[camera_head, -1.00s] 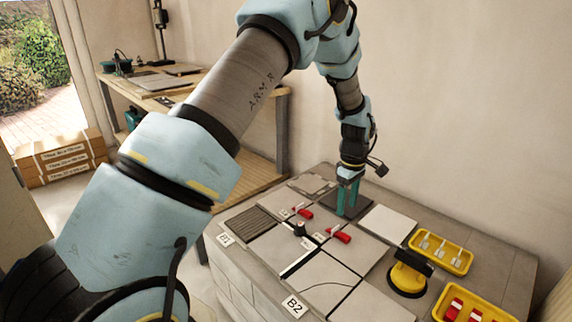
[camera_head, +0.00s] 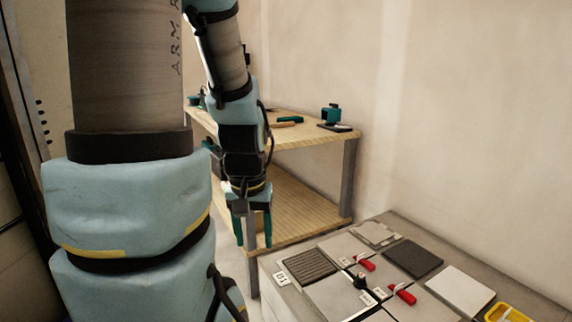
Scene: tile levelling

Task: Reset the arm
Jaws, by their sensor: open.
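My gripper (camera_head: 254,232) hangs fingers down, with its teal fingers apart and nothing between them. It is left of the tile block (camera_head: 410,224), in front of the wooden workbench's leg. My arm fills the left part of the view and hides what is behind it. On the block lie a ribbed grey tile (camera_head: 306,266), a dark tile (camera_head: 413,258) and a pale tile (camera_head: 459,290). Two red wedges (camera_head: 364,264) and a black knob (camera_head: 359,281) stand among the tiles.
A wooden workbench (camera_head: 310,143) with a lower shelf stands behind my gripper, a teal tool (camera_head: 331,114) on its top. A yellow tray (camera_head: 507,313) shows at the lower right, partly cut off. A label B1 (camera_head: 282,279) is at the block's left corner.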

